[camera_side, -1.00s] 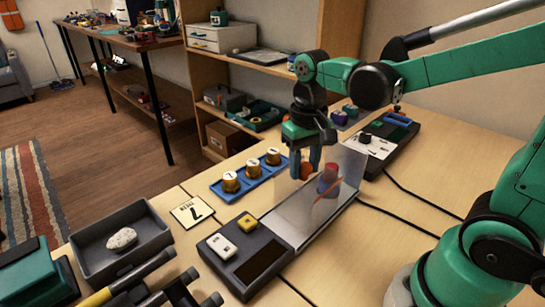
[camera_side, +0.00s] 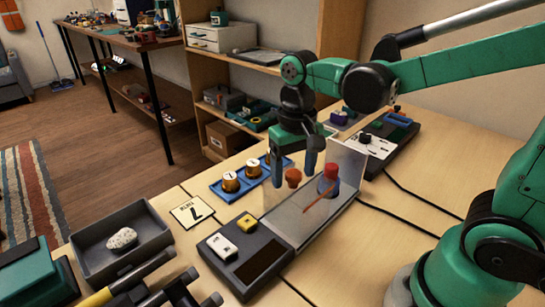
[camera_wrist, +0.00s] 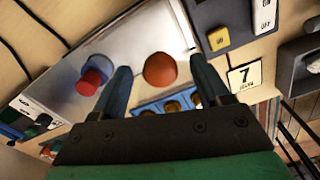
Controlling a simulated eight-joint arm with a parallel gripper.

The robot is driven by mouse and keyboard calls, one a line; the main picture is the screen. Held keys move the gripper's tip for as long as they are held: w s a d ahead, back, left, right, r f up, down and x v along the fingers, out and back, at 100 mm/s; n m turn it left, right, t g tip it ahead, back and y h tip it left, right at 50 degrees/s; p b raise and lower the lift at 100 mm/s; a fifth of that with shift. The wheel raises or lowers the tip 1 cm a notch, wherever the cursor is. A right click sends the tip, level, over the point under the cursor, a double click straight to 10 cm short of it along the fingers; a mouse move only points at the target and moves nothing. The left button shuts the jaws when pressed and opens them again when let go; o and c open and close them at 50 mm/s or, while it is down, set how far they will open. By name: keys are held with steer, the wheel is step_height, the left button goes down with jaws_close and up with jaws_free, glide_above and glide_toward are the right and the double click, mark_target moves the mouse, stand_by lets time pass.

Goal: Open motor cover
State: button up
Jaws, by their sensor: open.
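The motor unit has a pale metal plate (camera_side: 285,222) with a red-and-blue cylinder (camera_side: 330,178) standing on it. A clear panel (camera_side: 350,157) stands upright at its far right end. An orange knob (camera_side: 293,176) shows above the plate; whether it is fixed to a clear cover is hard to tell. My gripper (camera_side: 295,180) is open, with one finger on each side of the knob. In the wrist view, the orange knob (camera_wrist: 160,70) lies between my spread fingertips (camera_wrist: 159,66), with gaps on both sides. The cylinder (camera_wrist: 94,76) shows left of them.
A blue tray (camera_side: 222,195) with orange-brown knobs sits behind my gripper, partly hidden. A dark box (camera_side: 240,262) with white and yellow switches joins the plate's near end. A card marked 7 (camera_side: 191,212) and a grey bin (camera_side: 88,252) lie left. Cables cross the right.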

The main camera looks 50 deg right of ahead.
steer(key=shift+r, duration=2.7)
steer(key=shift+f, duration=0.15)
step_height(320, 180, down, 5)
steer(key=shift+f, duration=0.2)
steer(key=shift+d, duration=0.6)
